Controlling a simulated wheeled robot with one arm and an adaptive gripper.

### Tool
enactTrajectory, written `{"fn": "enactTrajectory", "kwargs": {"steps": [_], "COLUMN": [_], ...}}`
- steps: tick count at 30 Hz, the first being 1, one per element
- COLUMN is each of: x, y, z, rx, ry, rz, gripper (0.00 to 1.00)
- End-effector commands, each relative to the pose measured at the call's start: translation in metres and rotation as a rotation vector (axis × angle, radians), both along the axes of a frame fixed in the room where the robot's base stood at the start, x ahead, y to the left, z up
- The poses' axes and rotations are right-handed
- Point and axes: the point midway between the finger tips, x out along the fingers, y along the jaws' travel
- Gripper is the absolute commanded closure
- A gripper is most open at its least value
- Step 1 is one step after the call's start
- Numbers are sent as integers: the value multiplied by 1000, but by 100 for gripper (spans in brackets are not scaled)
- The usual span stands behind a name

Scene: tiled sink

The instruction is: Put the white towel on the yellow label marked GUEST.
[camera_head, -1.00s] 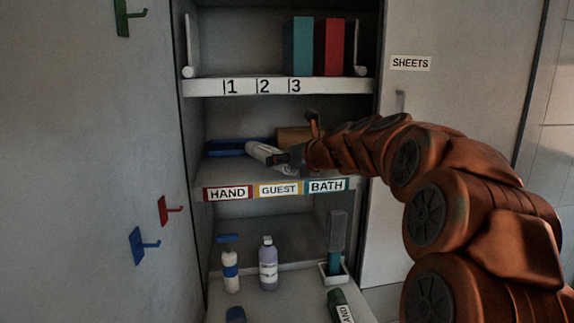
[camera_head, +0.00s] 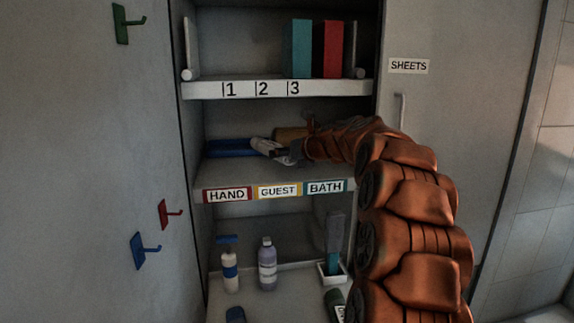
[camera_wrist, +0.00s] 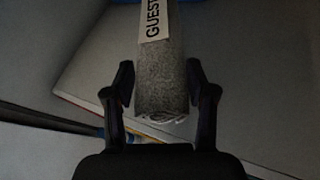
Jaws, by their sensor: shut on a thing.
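The white towel (camera_head: 265,147) is a rolled, pale grey-white bundle at the middle shelf, behind the shelf's front edge. In the wrist view the towel (camera_wrist: 163,85) lies lengthwise between the fingers, and its white band reads GUEST. My gripper (camera_head: 285,153) is shut on the towel's near end; the fingers (camera_wrist: 161,88) also show in the wrist view. The yellow label marked GUEST (camera_head: 279,191) is on the shelf's front edge, between the red HAND and teal BATH labels. The towel is above and behind it. I cannot tell if the towel touches the shelf.
Bottles (camera_head: 267,264) stand below. Books (camera_head: 299,48) stand on the upper shelf. The shelf front near HAND and GUEST is clear.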

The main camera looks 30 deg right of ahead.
Motion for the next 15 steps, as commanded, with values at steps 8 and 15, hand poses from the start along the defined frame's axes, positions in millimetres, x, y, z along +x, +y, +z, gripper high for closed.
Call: {"fn": "enactTrajectory", "kwargs": {"steps": [8, 15], "x": [6, 6], "y": [-4, -4], "z": [-3, -26], "rx": [0, 1], "ry": [-2, -2], "rz": [0, -2], "gripper": [80, 80]}}
